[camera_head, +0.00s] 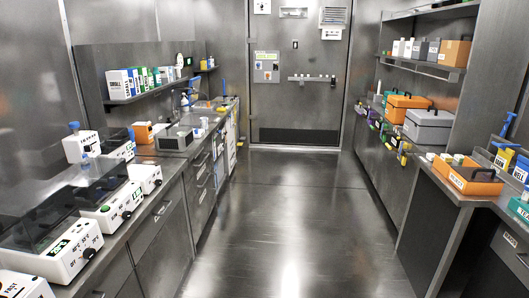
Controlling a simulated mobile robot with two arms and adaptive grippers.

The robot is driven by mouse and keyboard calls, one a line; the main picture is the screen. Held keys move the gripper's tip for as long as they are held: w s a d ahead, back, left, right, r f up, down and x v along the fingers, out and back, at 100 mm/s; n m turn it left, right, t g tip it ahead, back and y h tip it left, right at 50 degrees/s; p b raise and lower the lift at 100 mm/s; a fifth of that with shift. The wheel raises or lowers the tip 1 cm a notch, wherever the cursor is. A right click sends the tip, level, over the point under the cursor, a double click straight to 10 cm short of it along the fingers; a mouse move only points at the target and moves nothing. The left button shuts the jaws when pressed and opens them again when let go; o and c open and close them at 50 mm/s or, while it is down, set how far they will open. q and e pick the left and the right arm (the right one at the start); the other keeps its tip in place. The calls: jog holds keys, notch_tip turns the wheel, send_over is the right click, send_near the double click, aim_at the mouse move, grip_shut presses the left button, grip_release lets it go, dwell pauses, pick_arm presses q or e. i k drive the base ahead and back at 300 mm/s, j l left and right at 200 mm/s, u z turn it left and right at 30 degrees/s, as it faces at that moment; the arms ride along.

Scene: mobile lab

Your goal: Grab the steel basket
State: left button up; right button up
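I cannot clearly make out a steel basket in the head view. A small grey metallic box (174,141) stands on the left counter, but it is too small to tell whether it is a basket. Neither of my grippers is in view.
The aisle floor (290,215) is clear up to the closed door (296,75). The left counter holds white devices (60,250) and an orange box (140,132). On the right are a grey case (428,126), an orange case (408,106) and an orange tray (470,186).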

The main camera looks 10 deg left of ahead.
aim_at(166, 140)
jog(key=i+u, duration=0.1)
jog(key=i, duration=0.55)
jog(key=i+l+u, duration=0.1)
jog(key=i, duration=0.6)
jog(key=i+l, duration=0.1)
jog(key=i, duration=0.55)
jog(key=j+u, duration=0.05)
